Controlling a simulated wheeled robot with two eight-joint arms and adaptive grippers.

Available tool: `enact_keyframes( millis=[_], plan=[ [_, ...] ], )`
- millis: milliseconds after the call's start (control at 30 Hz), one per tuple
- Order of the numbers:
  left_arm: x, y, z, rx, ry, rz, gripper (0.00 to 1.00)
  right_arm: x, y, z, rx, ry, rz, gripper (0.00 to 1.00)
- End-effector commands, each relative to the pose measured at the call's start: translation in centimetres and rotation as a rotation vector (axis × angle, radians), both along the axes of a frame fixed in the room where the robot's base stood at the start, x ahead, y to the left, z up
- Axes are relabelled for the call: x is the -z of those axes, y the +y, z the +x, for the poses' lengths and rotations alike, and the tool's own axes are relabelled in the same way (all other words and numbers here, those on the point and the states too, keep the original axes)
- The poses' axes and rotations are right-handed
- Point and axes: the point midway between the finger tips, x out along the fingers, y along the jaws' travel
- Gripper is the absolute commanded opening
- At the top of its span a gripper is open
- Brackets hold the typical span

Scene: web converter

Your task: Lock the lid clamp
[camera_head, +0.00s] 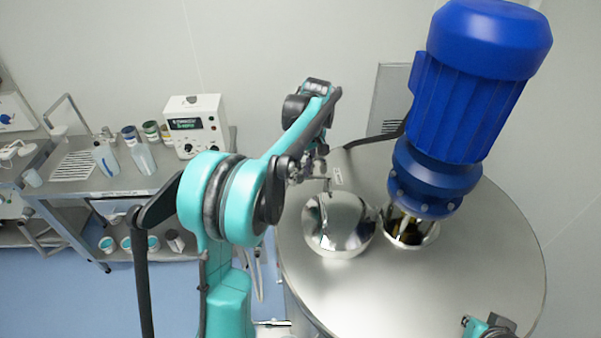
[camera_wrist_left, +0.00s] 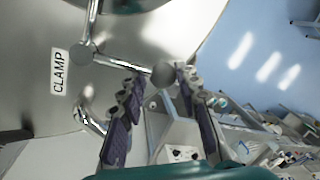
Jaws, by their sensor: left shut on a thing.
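The lid clamp has a metal lever (camera_wrist_left: 120,62) with a ball knob (camera_wrist_left: 163,75) at its end and a round pivot (camera_wrist_left: 82,53). It sits on the steel lid (camera_head: 450,270), beside a white label reading CLAMP (camera_wrist_left: 58,72). My left gripper (camera_wrist_left: 158,80) is shut on the clamp lever at its knob end, with the knob between the fingertips. In the head view my left gripper (camera_head: 310,168) is at the lid's back left edge, where my arm partly hides the clamp. Part of my right gripper (camera_head: 482,326) shows at the bottom right; its jaws are unclear.
A shiny dome (camera_head: 338,225) and a tall blue motor (camera_head: 465,90) stand on the lid, to the right of my left gripper. A steel cart (camera_head: 110,182) with bottles and a white control box (camera_head: 195,125) stands at the left.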

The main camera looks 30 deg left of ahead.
Motion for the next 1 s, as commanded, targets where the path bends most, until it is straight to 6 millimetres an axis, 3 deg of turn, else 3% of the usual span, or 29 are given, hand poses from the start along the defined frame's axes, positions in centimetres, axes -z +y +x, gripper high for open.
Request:
enact_keyframes(
  millis=[433,467,533,1000],
  plan=[
    [0.17,-0.57,-0.19,-0.004,0.005,-0.01,0.0,0.09,0.0,0.0,0.0,0.0,0.0,0.0],
    [0.17,-0.57,-0.19,-0.004,0.005,-0.01,0.34,0.09,0.0,0.0,0.0,0.0,0.0,0.0],
    [0.17,-0.58,-0.19,-0.004,0.005,-0.01,0.53,0.09,0.0,0.0,0.0,0.0,0.0,0.0],
    [0.03,-0.25,-0.1,-0.008,0.002,-0.004,0.55,0.04,0.0,0.01,0.0,0.0,0.0,0.0]
  ],
)
